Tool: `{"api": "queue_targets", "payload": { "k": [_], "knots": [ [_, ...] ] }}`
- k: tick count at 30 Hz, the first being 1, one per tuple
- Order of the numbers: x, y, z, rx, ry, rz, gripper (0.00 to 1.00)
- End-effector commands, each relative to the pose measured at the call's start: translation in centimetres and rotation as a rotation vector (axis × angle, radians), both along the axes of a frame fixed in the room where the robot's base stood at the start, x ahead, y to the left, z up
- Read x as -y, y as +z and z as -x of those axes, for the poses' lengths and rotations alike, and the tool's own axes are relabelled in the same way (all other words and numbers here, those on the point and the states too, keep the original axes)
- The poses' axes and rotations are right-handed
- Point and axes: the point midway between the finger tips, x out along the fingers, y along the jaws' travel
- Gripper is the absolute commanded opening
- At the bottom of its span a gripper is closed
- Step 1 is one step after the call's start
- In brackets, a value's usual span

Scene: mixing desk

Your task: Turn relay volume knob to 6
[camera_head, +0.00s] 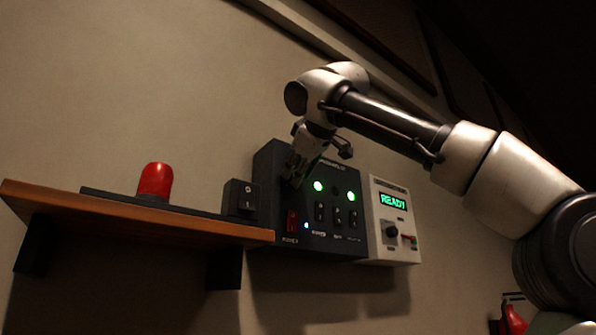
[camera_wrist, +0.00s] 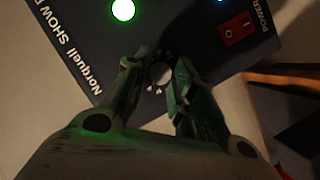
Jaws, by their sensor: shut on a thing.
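In the wrist view a round knob (camera_wrist: 160,74) with a pale top sits on the dark panel (camera_wrist: 95,45), marked "Norquell SHOW". Pale scale marks ring it, but the numbers and its pointer cannot be read. My gripper (camera_wrist: 158,80) has one finger on each side of the knob and is shut on it. In the camera_head view my gripper (camera_head: 293,176) reaches down to the upper left of the dark control box (camera_head: 272,180). There the knob is hidden behind the fingers.
The dark box has two green lights, a red power switch (camera_head: 292,221) and several small switches. A white box (camera_head: 400,249) on its right shows "READY" and has another knob (camera_head: 391,230). A wooden shelf (camera_head: 110,212) at left carries a red cap (camera_head: 155,181).

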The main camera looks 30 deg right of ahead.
Motion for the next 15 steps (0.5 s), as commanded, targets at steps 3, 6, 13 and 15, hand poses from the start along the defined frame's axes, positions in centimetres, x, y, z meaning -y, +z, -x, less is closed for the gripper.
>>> {"api": "queue_targets", "payload": {
  "k": [3,6,13,15],
  "knots": [
    [0.14,-0.05,-0.04,-0.009,-0.005,-0.109,0.02],
    [0.21,0.03,-0.05,-0.011,-0.005,-0.205,0.02],
    [0.47,0.14,-0.03,-0.018,-0.010,-0.421,0.02],
    [0.54,0.17,-0.07,-0.019,-0.010,-0.488,0.02]
  ]
}}
